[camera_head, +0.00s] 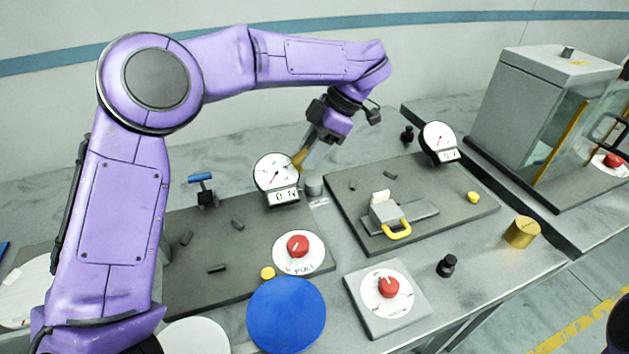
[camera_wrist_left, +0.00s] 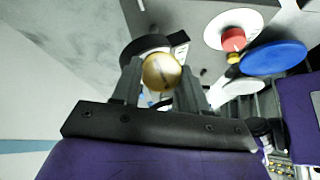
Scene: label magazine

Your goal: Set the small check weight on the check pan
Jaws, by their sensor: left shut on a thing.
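My left gripper (camera_head: 306,160) hangs behind and beside the left dial gauge, its fingers pointing down. In the left wrist view the fingers (camera_wrist_left: 160,80) are shut on a round brass piece (camera_wrist_left: 162,71), which looks like the small check weight. In the head view only a bit of brass (camera_head: 298,158) shows at the fingers, partly behind the gauge. A short grey cylinder (camera_head: 313,186) stands just right of the gauge, below the gripper. I cannot tell which surface is the check pan. My right gripper does not show.
The left dial gauge (camera_head: 276,179) stands close to the gripper. A larger brass cylinder (camera_head: 521,232) and a black knob-shaped piece (camera_head: 447,265) stand at the right. A blue disc (camera_head: 287,314), red buttons (camera_head: 298,245) and a yellow-handled clamp (camera_head: 389,214) occupy the front and middle.

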